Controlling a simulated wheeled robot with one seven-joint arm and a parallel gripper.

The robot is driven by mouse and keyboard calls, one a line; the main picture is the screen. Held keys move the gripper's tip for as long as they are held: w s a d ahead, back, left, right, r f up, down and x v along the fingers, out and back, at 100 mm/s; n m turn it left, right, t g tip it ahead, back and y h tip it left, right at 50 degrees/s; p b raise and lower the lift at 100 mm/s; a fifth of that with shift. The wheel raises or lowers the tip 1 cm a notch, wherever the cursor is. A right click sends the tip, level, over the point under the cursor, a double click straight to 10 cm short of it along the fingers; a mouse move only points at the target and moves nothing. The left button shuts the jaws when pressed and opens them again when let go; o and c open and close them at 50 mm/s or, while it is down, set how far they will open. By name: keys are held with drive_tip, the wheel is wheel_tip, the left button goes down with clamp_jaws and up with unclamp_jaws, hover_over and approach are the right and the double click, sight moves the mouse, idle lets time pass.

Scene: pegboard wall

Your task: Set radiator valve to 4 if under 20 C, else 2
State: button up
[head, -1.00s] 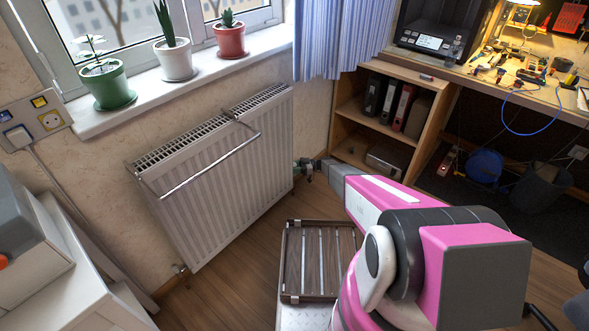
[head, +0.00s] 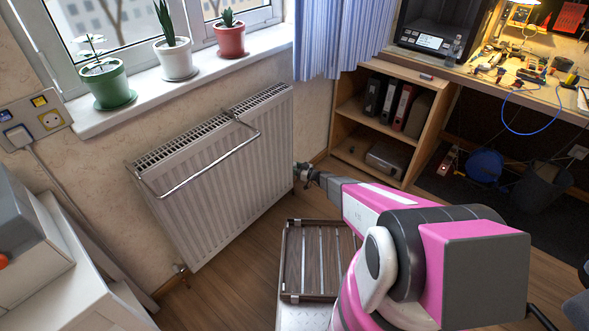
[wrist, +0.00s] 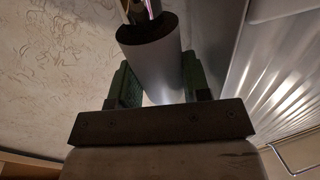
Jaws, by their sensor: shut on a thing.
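The white ribbed radiator (head: 222,165) stands under the window. Its valve (head: 298,170) is at the right end, small and partly hidden by my gripper (head: 309,177) in the head view. In the wrist view, the valve head is a pale grey cylinder (wrist: 158,68) with a dark end face, with a metal pipe fitting beyond it. My gripper (wrist: 160,82) is shut on it, with one green-padded finger on each side. No number on the valve head can be read. I cannot make out a room temperature reading in either view.
A towel rail (head: 205,165) sticks out from the radiator front. A slatted stool or rack (head: 318,265) stands on the floor below my arm. A wooden shelf unit (head: 345,155) is close on the right. Potted plants stand on the windowsill (head: 190,85).

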drive_tip(key=shift+s+m+t+h, duration=0.1)
drive_tip(key=shift+m+t+h, duration=0.5)
drive_tip(key=shift+m+t, duration=0.4)
drive_tip(key=shift+t, duration=0.4)
drive_tip(key=o, duration=0.9)
drive_tip(key=shift+g, duration=0.3)
